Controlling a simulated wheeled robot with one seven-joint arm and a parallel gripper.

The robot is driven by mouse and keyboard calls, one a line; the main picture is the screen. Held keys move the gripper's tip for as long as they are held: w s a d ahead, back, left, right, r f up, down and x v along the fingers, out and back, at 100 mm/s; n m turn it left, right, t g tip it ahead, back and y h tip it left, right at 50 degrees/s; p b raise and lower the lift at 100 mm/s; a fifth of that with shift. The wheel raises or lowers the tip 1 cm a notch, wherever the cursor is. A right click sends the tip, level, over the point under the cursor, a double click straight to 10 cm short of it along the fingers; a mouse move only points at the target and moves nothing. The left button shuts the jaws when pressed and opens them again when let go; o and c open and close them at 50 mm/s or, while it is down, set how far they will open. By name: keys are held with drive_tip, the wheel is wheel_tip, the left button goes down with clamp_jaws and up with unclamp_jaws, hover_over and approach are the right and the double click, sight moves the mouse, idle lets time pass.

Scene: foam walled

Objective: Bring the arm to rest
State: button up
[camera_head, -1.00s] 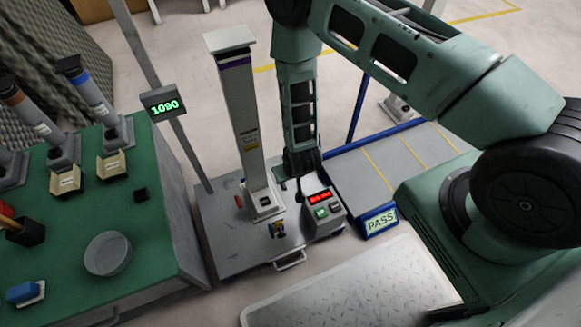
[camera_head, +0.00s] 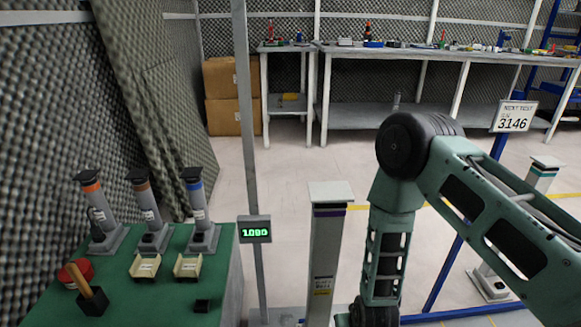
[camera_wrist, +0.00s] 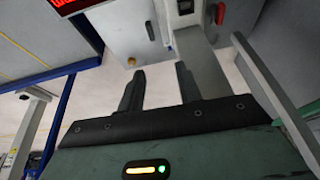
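My arm (camera_head: 385,235) is bent, with its forearm hanging down in the head view. My gripper shows in the wrist view (camera_wrist: 160,85) with its two dark fingers apart and nothing between them. In the head view the fingers are cut off below the bottom edge. I see no contact between the fingers and these things.
The pale column (camera_head: 325,255) stands just left of my forearm. A post carries a green-lit display (camera_head: 254,229). A green table (camera_head: 120,300) with several capped cylinders is at left. A blue-framed sign (camera_head: 514,117) reads 3146. Benches (camera_head: 400,52) line the back; floor before them is clear.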

drive_tip(key=s+a+r+n+g+y, duration=0.15)
drive_tip(key=a+r, duration=0.35)
drive_tip(key=r, duration=0.6)
drive_tip(key=s+a+r+n+g+y, duration=0.1)
drive_tip(key=s+a+r+n, duration=0.2)
drive_tip(key=r, duration=0.9)
drive_tip(key=s+d+r+n+g+h, duration=0.2)
drive_tip(key=s+d+r+n, duration=0.15)
drive_tip(key=s+r, duration=1.3)
wheel_tip(320, 180, up, 31)
drive_tip(key=p, duration=3.1)
drive_tip(key=shift+w+d+p, duration=0.3)
drive_tip(key=shift+w+p, duration=0.1)
drive_tip(key=shift+w, duration=0.05)
